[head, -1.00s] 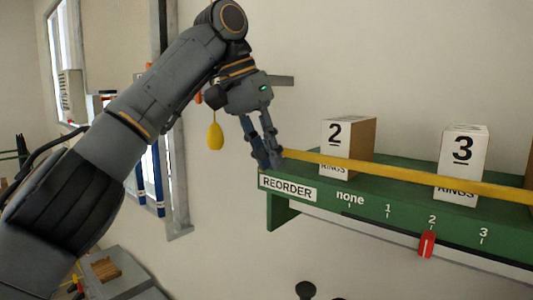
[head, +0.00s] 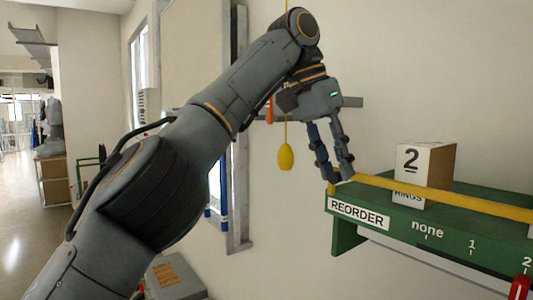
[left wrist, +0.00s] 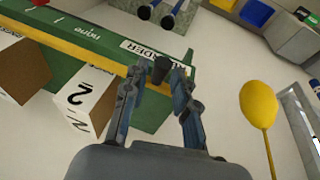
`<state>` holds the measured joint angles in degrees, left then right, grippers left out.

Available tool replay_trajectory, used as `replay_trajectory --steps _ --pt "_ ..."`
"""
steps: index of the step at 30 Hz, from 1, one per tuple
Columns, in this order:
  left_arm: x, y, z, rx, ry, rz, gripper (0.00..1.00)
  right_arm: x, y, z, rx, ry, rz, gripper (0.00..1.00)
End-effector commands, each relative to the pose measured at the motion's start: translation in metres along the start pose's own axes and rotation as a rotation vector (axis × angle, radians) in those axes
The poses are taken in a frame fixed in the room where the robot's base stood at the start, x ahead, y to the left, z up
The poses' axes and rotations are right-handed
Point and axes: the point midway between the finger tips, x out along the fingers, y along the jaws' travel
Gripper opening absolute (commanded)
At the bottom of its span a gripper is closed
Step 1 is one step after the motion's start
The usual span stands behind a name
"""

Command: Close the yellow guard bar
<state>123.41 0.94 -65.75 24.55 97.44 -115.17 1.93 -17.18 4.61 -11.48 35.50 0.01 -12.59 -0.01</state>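The yellow guard bar (head: 435,196) runs along the front of the green shelf (head: 343,235), across the white box marked 2 (head: 412,165). It also shows in the left wrist view (left wrist: 78,50). My left gripper (head: 336,177) is at the bar's left end, above the REORDER label. In the left wrist view, its two fingers (left wrist: 158,77) are apart, one on each side of a dark knob (left wrist: 160,68) near the bar's end. Gaps show between the knob and the fingers. The head view hides the knob. My right gripper is not in view.
A yellow pear-shaped pull (head: 286,157) hangs on a cord left of my left gripper. A red slider (head: 519,288) sits on the shelf's front scale. A grey-framed panel (head: 237,175) stands on the wall behind my arm. Open floor (head: 22,215) lies far left.

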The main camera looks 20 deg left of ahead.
Motion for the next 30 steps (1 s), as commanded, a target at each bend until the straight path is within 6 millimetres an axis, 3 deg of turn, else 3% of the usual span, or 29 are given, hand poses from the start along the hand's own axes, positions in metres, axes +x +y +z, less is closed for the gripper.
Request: replay_trajectory --steps 11,20,30 --pt "-0.025 -0.001 0.0 -0.004 0.023 -0.006 0.28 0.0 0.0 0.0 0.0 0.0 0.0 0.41" --pt "-0.028 -0.012 0.014 0.001 0.014 0.001 0.28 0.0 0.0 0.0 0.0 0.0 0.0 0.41" --pt "-0.047 -0.042 0.058 -0.003 0.018 -0.003 0.28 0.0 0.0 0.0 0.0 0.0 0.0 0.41"
